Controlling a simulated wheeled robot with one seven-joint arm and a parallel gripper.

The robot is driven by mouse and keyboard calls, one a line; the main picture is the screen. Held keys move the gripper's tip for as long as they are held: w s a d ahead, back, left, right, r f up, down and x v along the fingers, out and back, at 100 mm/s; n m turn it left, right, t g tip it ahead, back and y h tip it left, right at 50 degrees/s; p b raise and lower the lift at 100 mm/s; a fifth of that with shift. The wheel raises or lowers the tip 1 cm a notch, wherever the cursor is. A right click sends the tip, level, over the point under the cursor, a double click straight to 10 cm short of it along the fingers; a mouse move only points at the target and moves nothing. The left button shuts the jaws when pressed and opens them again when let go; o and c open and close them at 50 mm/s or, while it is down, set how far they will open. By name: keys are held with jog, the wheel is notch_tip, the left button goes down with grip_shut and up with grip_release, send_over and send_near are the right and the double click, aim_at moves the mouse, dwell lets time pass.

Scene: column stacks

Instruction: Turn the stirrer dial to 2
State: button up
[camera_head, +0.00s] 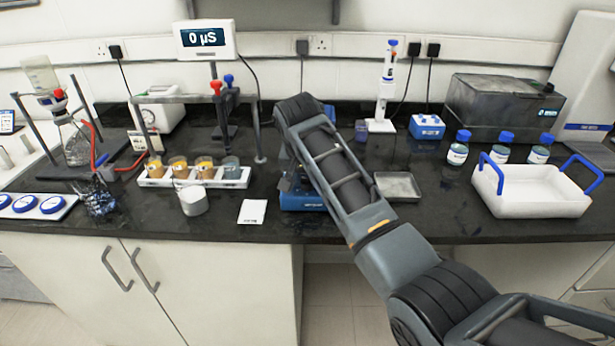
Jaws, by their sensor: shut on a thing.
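The stirrer is a low blue unit (303,202) at the front middle of the dark bench, mostly covered by my arm. The dial itself and the fingertips are hidden, so the dial's setting cannot be read.
Left of the stirrer are a white label card (252,212), a white jar (194,201) and a rack of cups (154,180). Right are a metal tray (397,186), blue-capped bottles (457,153) and a white basket (532,197). A meter (205,40) reads 0 µS.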

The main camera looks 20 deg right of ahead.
jog(key=m, duration=0.2)
jog(key=m+g+h+b, duration=0.1)
jog(key=m, duration=0.2)
jog(key=shift+w+a+h, duration=0.15)
jog(key=shift+h, duration=0.15)
jog(key=shift+m+g+h+b, duration=0.3)
jog(key=shift+m+g+b, duration=0.35)
jog(key=shift+m, duration=0.75)
jog(key=shift+r, duration=0.1)
jog(key=o, duration=0.8)
jog(key=shift+c, duration=0.2)
jog(key=b+v, duration=0.1)
jog(key=v, duration=0.6)
jog(key=shift+r, duration=0.35)
jog(key=shift+a, duration=0.1)
